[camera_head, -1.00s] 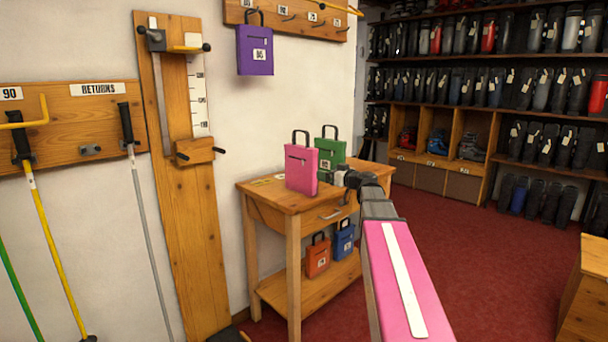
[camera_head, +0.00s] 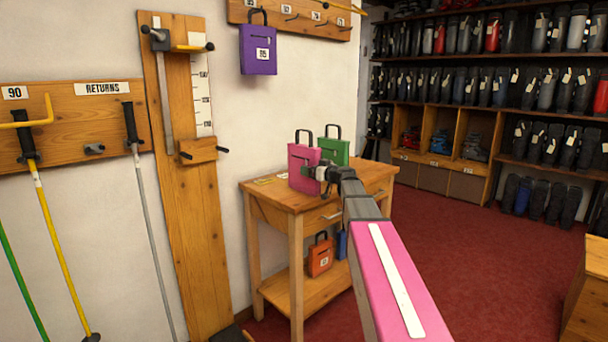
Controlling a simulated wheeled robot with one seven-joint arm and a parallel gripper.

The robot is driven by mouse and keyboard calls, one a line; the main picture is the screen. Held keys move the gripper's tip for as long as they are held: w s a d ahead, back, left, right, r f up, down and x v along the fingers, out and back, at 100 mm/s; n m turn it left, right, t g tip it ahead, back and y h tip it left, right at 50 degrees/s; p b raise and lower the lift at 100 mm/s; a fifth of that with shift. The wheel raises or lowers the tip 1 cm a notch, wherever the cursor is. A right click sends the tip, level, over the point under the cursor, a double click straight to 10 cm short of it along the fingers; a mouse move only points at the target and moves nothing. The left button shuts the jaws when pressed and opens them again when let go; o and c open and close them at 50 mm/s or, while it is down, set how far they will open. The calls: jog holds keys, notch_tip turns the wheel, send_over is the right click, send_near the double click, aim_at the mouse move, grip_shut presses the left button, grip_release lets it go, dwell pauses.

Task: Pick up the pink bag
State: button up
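The pink bag (camera_head: 300,160) stands upright on the top of the wooden table (camera_head: 292,200), its dark handle raised. My gripper (camera_head: 312,173) is at the right part of the bag's front face, overlapping it in the picture. I cannot tell whether it touches the bag, and its fingers are too small and dark to read as open or shut. My arm reaches in from the lower right.
A green bag (camera_head: 335,150) stands just behind and right of the pink one. An orange bag (camera_head: 320,258) and a partly hidden blue bag (camera_head: 342,244) are on the lower shelf. A purple bag (camera_head: 258,50) hangs on the wall rack. Red floor lies open to the right.

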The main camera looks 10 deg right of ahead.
jog(key=c, duration=1.4)
jog(key=shift+o, duration=0.2)
jog(key=shift+r, duration=0.1)
